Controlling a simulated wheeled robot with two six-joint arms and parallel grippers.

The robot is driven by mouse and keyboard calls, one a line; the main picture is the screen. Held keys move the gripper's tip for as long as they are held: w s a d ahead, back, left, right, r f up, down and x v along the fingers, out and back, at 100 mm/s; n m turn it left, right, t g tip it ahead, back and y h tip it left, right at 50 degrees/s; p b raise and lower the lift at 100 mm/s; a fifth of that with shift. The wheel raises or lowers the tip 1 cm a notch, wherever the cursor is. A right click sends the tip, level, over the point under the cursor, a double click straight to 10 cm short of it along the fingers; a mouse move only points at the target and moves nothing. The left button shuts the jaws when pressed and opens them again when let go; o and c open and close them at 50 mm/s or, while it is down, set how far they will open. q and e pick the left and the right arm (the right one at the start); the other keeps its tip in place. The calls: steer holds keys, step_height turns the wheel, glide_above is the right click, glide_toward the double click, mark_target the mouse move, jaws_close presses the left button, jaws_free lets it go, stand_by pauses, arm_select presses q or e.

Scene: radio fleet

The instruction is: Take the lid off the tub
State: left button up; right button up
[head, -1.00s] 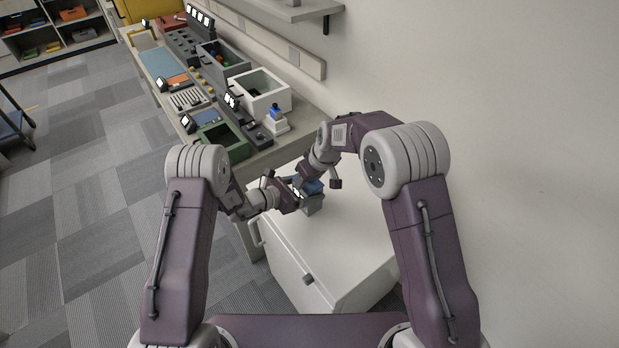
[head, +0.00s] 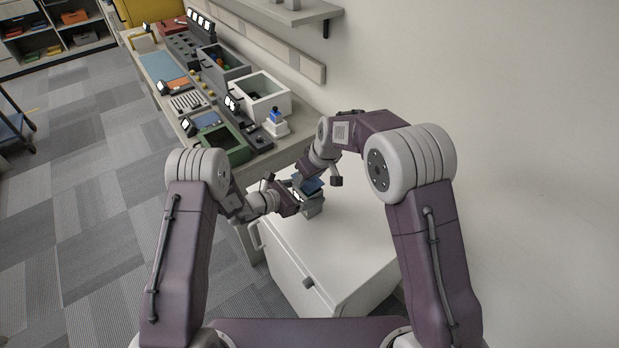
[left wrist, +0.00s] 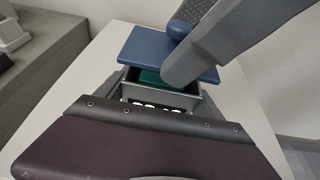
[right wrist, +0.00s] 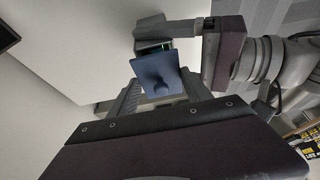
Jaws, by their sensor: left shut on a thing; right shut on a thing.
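The tub (head: 311,205) is a small grey box on the white cabinet top, and my left gripper (head: 292,203) is shut on it. In the left wrist view the tub's wall (left wrist: 160,96) shows, with something green (left wrist: 150,77) inside. The blue lid (head: 311,185) is tilted just above the tub, with its knob in my right gripper (head: 309,176), which is shut on it. The lid also shows in the left wrist view (left wrist: 150,48) and the right wrist view (right wrist: 158,68). The gap between lid and tub shows part of the inside.
The white cabinet (head: 345,245) has clear top around the tub. Behind it a long bench holds a green tray (head: 238,153), a white bin (head: 262,92) and a blue-topped white item (head: 276,121). A wall stands at the right.

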steer(key=shift+r, duration=2)
arm_select(q)
steer(key=o, duration=2.1)
steer(key=shift+a, duration=0.1)
